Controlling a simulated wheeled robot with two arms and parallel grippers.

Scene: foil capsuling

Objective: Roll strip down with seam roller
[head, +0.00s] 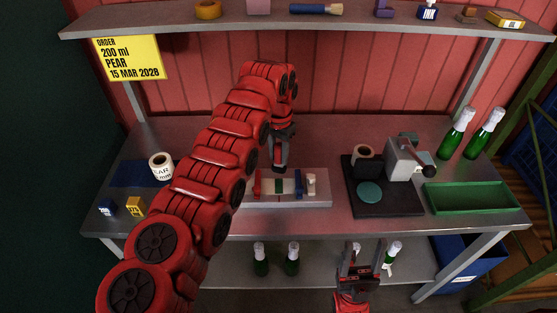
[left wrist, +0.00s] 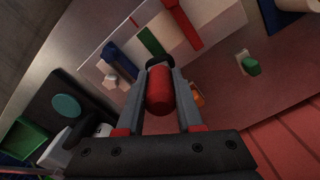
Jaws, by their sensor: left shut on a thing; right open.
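My left gripper (head: 281,165) is over the back of the pale tool rack (head: 310,202) in the head view. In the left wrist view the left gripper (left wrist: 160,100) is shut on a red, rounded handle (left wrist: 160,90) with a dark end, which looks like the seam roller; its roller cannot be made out. The rack (left wrist: 190,60) there shows blue, green and red parts. My right gripper (head: 362,258) is open and empty, low in front of the table's front edge. I cannot make out the strip for certain.
A black base with a teal disc (head: 369,192) and a grey lever press (head: 405,160) stand right of the rack. A green tray (head: 470,197) and two green bottles (head: 457,133) are at the right. A label roll (head: 161,166) and small boxes (head: 135,206) are left.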

